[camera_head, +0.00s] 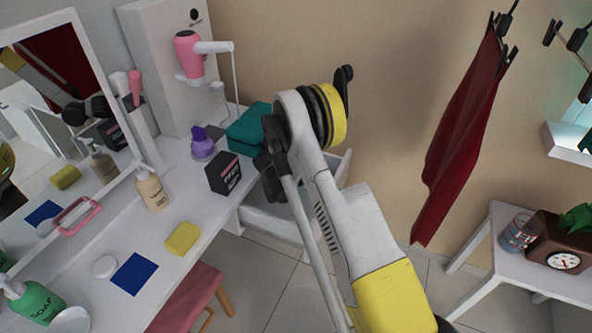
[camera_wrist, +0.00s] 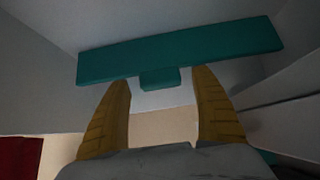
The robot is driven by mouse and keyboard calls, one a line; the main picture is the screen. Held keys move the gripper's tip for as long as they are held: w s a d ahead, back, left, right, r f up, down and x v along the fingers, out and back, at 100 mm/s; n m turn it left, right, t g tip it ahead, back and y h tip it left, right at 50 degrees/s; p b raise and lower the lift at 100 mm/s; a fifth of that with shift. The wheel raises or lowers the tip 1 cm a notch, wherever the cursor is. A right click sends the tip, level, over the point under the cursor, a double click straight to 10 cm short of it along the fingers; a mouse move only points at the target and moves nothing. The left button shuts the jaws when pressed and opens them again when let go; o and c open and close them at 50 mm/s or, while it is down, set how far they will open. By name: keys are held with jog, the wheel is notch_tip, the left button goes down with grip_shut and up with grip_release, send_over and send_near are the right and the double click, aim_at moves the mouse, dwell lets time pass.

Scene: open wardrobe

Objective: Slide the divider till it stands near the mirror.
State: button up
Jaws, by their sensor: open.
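The divider (camera_wrist: 200,48) appears to be the long teal bar with a small teal tab (camera_wrist: 160,79) in the wrist view. It stands across a white space that looks like the open drawer (camera_head: 284,218). My gripper (camera_wrist: 163,85) is open, its two yellow fingers apart on either side of the tab, with nothing held; whether they touch it I cannot tell. In the head view my gripper (camera_head: 270,170) is over the drawer, and my arm hides the divider there. The mirror (camera_head: 75,110) leans at the left, behind the tabletop.
The white tabletop (camera_head: 215,222) holds a teal box (camera_head: 246,130), a black box (camera_head: 223,173), a purple bottle (camera_head: 202,146), a lotion bottle (camera_head: 151,188) and a yellow sponge (camera_head: 183,238). A pink stool (camera_head: 188,297) is below. A red garment (camera_head: 463,135) hangs at right.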

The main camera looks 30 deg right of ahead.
jog(key=shift+w+d+f+b, duration=0.4)
jog(key=shift+w+d+b, duration=0.05)
jog(key=shift+d, duration=0.1)
jog(key=shift+c, duration=0.2)
